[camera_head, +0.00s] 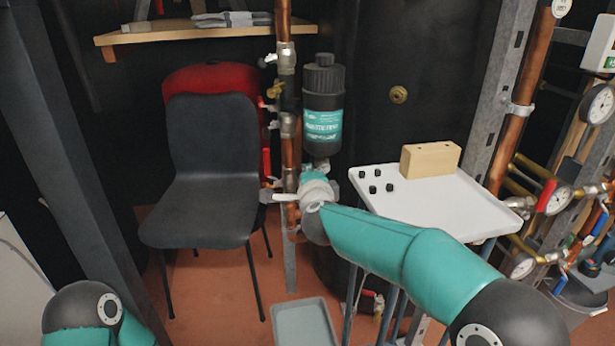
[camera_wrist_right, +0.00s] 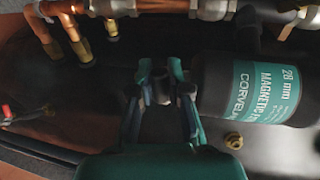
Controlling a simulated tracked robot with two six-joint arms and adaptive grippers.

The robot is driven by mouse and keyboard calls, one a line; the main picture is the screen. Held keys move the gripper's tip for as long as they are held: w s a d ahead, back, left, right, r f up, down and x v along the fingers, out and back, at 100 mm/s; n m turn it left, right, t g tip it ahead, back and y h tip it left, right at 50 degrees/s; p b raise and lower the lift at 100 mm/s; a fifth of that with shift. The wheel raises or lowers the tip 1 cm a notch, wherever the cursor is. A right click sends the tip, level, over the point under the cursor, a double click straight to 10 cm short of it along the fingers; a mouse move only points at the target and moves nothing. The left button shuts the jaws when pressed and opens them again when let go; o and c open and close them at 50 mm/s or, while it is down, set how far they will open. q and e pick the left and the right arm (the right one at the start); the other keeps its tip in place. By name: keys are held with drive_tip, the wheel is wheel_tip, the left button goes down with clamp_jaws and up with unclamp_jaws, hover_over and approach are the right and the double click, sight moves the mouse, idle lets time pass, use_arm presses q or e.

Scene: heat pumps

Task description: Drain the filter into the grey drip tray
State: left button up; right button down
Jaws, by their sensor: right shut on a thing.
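The magnetic filter (camera_head: 322,108) is a black canister with a teal label, upright beside a copper pipe; it also shows in the right wrist view (camera_wrist_right: 265,88). The grey drip tray (camera_head: 303,324) is on the floor below, at the bottom edge of the head view. My right gripper (camera_head: 318,172) is just under the filter. In the right wrist view, its teal fingers (camera_wrist_right: 168,90) are shut on a small dark part (camera_wrist_right: 187,88) at the filter's bottom end, partly hidden by the fingers. My left arm shows at bottom left, but its gripper is out of view.
A black chair (camera_head: 210,170) stands left of the pipe, before a red vessel (camera_head: 212,82). A white trolley top (camera_head: 435,205) with several small black caps (camera_head: 374,173) and a wooden block (camera_head: 430,159) stands to the right. Gauges and pipes line the far right.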

drive_tip(key=shift+d+f, duration=0.2)
drive_tip(key=c, duration=1.1)
unclamp_jaws()
drive_tip(key=shift+a+r, duration=0.1)
drive_tip(key=v, duration=1.2)
